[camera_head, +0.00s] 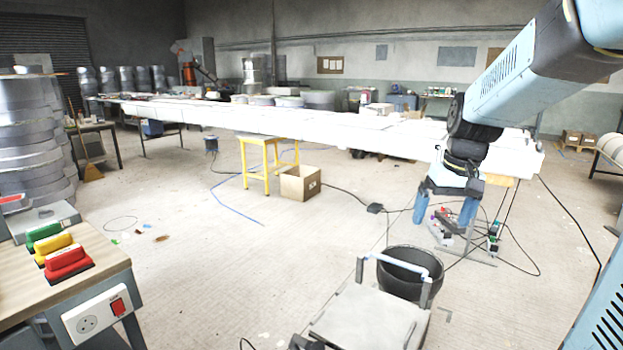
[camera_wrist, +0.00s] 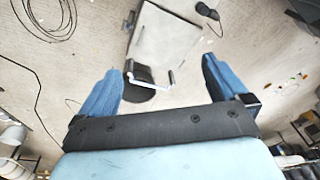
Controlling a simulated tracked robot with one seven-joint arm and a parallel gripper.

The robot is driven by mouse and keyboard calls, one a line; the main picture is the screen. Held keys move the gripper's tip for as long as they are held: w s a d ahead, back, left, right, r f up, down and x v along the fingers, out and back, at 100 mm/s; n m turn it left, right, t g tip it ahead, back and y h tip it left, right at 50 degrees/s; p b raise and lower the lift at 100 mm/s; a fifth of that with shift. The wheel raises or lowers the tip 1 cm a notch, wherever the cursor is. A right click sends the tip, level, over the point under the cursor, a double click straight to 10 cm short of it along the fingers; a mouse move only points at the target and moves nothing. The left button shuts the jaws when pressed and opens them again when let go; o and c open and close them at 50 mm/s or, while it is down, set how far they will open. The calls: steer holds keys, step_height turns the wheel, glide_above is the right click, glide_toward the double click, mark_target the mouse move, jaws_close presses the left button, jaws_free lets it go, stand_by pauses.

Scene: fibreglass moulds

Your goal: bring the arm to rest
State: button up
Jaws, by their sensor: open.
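My gripper (camera_head: 441,225) hangs from my arm on the right side of the head view, with its two blue fingers pointing down and apart. It is open and nothing is between the fingers. In the wrist view my gripper (camera_wrist: 160,68) also shows its blue fingers wide apart, with the floor and a grey cart beyond them. My arm reaches in from the upper right of the head view and bends down at the wrist. The gripper looks clear of other objects, though its exact distance from the long white mould behind it cannot be told.
A long white mould (camera_head: 300,122) crosses the room. A black bucket (camera_head: 405,272) and a grey cart (camera_head: 365,318) stand in front. A wooden bench (camera_head: 60,282) with coloured blocks is at left. A yellow trestle (camera_head: 268,158) and cardboard box (camera_head: 300,183) stand mid-floor. Cables cross the floor.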

steer(key=s+a+r+t, duration=0.1)
steer(key=s+a+t, duration=0.1)
steer(key=s, duration=0.6)
steer(key=s+a+r+t, duration=0.1)
steer(key=s+r+t, duration=0.1)
steer(key=s, duration=0.6)
steer(key=shift+a+r+h, duration=0.3)
steer(key=shift+a+h, duration=0.1)
